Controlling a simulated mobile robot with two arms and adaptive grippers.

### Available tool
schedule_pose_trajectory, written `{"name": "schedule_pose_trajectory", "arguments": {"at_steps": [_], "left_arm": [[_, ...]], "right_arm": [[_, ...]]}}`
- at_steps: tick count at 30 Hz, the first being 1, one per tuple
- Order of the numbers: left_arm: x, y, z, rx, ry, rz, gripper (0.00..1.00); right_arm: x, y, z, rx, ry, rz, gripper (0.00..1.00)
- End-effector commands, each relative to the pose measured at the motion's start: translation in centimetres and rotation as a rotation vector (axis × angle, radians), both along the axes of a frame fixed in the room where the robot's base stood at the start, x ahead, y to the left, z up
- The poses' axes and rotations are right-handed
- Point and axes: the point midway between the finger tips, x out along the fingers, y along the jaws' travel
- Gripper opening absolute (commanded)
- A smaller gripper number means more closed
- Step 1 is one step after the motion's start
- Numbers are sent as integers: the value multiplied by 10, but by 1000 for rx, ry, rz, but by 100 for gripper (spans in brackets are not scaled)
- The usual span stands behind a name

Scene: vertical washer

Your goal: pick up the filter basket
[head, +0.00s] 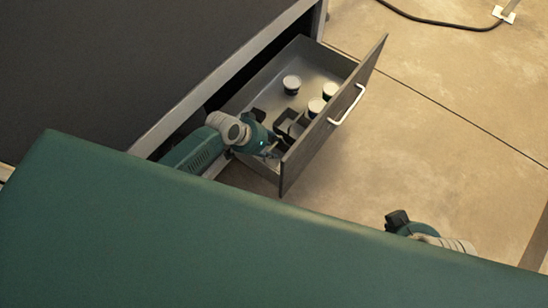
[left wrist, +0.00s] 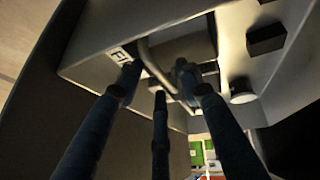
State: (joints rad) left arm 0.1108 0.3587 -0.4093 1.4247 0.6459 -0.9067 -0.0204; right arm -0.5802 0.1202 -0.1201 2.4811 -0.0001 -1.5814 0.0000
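A dark, squarish open piece, which looks like the filter basket (head: 290,126), sits inside the open drawer beside its front panel. My left gripper (head: 272,148) reaches into the drawer next to it. In the left wrist view, the three fingers of my left gripper (left wrist: 160,85) are spread apart. A grey box-like shape with a curved bar, likely the basket (left wrist: 183,48), lies beyond and between the fingertips. Contact cannot be made out. My right gripper (head: 397,218) shows only as a small dark part over the floor; its fingers are not clear.
The drawer (head: 262,88) stands open, with a white handle (head: 347,105) on its front panel. Several white-topped round containers (head: 291,84) stand inside. A dark block (left wrist: 267,39) shows in the left wrist view.

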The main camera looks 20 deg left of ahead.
Motion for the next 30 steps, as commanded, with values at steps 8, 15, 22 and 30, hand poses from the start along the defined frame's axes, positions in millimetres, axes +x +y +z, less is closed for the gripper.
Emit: {"name": "schedule_pose_trajectory", "arguments": {"at_steps": [8,15,22,30], "left_arm": [[0,0,1,0,0,-1,18],[0,0,0,1,0,0,0],[0,0,1,0,-2,0,0],[1,0,14,0,-5,-2,0]], "right_arm": [[0,0,0,0,0,0,31],[0,0,0,0,1,0,31],[0,0,0,0,1,0,31],[1,0,4,0,-1,0,31]]}}
